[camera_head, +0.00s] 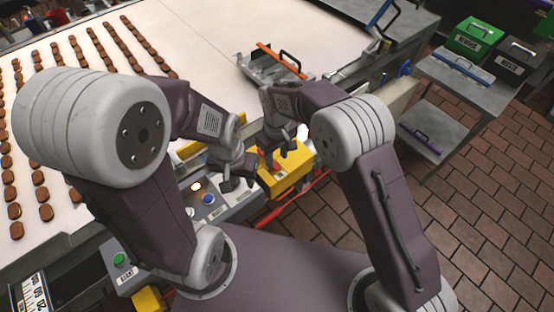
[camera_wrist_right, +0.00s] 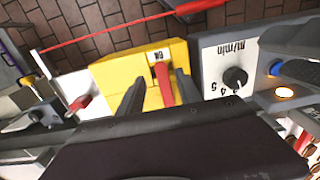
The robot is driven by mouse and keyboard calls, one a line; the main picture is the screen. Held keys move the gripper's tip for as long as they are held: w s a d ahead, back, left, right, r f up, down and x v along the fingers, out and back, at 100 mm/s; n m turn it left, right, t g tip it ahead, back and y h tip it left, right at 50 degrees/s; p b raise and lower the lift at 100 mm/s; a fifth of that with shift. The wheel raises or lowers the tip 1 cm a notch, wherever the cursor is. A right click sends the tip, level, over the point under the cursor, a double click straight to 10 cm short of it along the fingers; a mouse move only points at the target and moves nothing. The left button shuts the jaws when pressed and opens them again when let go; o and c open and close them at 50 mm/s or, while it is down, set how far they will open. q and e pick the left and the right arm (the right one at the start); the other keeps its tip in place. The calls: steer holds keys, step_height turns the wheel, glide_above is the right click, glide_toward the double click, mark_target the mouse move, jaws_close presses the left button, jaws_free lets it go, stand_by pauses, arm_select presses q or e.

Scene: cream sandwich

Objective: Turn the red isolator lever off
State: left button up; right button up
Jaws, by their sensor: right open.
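The isolator is a yellow box (camera_head: 290,178) at the near edge of the conveyor, and it also shows in the right wrist view (camera_wrist_right: 112,75). Its red lever (camera_wrist_right: 163,84) runs down from an "ON" label (camera_wrist_right: 158,55). My right gripper (camera_head: 278,150) is at the box. In the right wrist view its open fingers (camera_wrist_right: 159,78) are on either side of the lever, with gaps visible; I cannot tell their depth against it. My left gripper (camera_head: 238,184) is lower left, with its fingers apart above the grey control panel, near a blue button (camera_head: 208,198).
A red bar (camera_wrist_right: 105,32) runs along the outer side. A green button (camera_head: 119,258) is at lower left. Brown biscuit rows lie on the white belt (camera_head: 200,40).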

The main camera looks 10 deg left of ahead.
mark_target(276, 165)
steer(key=shift+s+a+f, duration=0.1)
steer(key=shift+s+f, duration=0.05)
steer(key=shift+f, duration=0.45)
steer(key=shift+s+a+f, duration=0.1)
steer(key=shift+f, duration=0.5)
steer(key=shift+w+d+f, duration=0.1)
steer(key=shift+d+f, duration=0.05)
steer(key=shift+f, duration=0.25)
jaws_close()
steer(key=shift+r, duration=0.1)
